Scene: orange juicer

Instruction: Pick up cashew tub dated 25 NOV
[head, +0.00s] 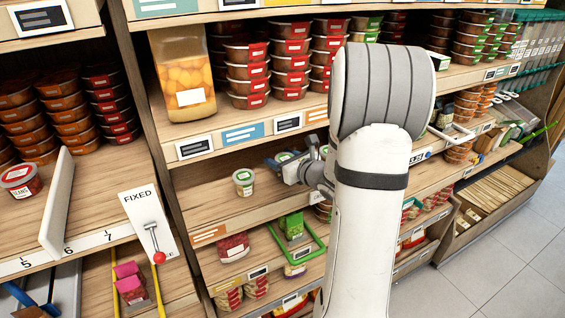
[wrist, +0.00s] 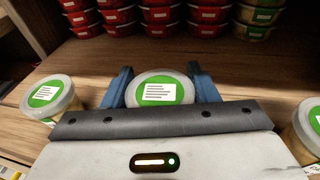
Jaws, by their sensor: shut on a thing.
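My gripper (wrist: 160,90) is shut on a round tub (wrist: 157,91) with a green lid label carrying a white patch. Its blue fingers stand on both sides of the tub in the wrist view. The print on the label is too small to read, so I cannot tell its date. Another tub (wrist: 308,128) is at the right edge.
Stacked red and green tubs (wrist: 180,15) stand behind the gripper. In the head view, a jar of orange pieces (head: 185,80) stands on the shelf above. A green-rimmed basket (head: 297,240) is below. The shelf board (head: 215,205) left of the nearby tub is clear.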

